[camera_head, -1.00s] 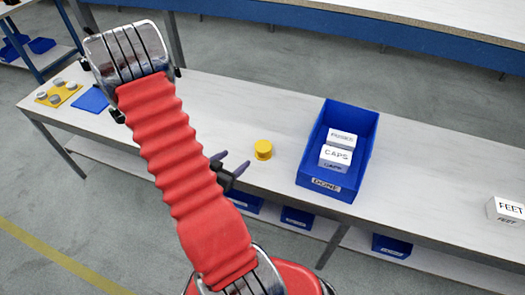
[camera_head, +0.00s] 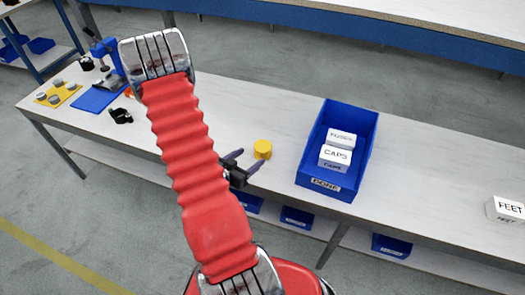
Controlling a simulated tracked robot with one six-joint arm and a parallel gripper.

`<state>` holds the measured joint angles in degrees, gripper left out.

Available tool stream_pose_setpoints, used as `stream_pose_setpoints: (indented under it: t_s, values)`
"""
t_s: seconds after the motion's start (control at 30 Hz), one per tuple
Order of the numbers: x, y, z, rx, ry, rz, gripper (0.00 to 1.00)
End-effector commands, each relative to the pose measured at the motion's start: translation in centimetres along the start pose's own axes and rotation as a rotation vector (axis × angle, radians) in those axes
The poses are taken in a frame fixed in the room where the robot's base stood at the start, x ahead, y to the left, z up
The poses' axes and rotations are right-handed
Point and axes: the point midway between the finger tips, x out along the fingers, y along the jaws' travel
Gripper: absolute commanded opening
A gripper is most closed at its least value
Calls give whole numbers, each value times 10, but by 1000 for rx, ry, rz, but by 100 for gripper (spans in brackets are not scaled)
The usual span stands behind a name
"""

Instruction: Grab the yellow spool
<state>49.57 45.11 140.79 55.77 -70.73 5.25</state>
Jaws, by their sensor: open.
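The yellow spool (camera_head: 262,149) stands upright on the pale bench, left of the blue crate. My gripper (camera_head: 245,160) is open just left of the spool, its two dark fingers pointing toward it. The fingertips are close to the spool, with the spool at or just beyond their ends; I cannot tell whether they touch it. My red arm hides part of the bench to the left.
A blue crate (camera_head: 364,148) labelled DONE holds white boxes, one marked CAPS (camera_head: 335,156). A white FEET box (camera_head: 506,210) stands at the far right.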

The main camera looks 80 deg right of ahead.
Motion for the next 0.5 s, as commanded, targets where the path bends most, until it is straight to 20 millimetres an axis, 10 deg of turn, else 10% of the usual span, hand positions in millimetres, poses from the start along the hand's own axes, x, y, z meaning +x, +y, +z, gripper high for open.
stream_pose_setpoints:
  t_s: [0.5]
  values:
    - [47,0,0,0,0,0,63]
